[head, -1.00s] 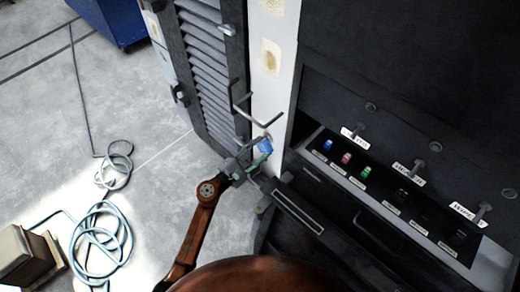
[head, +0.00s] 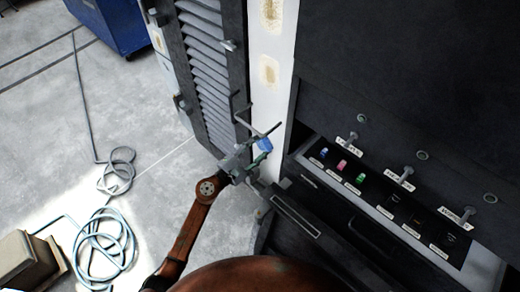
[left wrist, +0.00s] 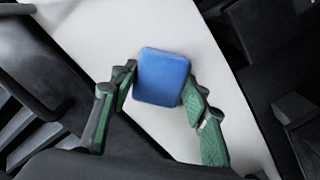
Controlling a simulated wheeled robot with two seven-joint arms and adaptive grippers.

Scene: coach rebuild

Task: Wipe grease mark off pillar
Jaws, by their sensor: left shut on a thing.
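The white pillar (head: 268,108) stands between the louvred dark door and the black cabinet. Two yellowish-brown marks show on it, an upper one (head: 271,10) at the top edge of the head view and a lower one (head: 269,71). My left gripper (head: 258,151) is in front of the pillar, below the lower mark. It is shut on a blue sponge (head: 264,144). In the left wrist view the sponge (left wrist: 162,75) sits between the green fingers, with the white pillar face behind it. I cannot tell whether it touches the pillar. My right gripper is out of view.
The louvred door (head: 205,70) with protruding handles is left of the pillar. The black cabinet (head: 400,60) on the right has a labelled tray (head: 385,217) of coloured pieces. Coiled hoses (head: 103,245), a beige box (head: 28,262) and a blue container (head: 112,22) are on the floor.

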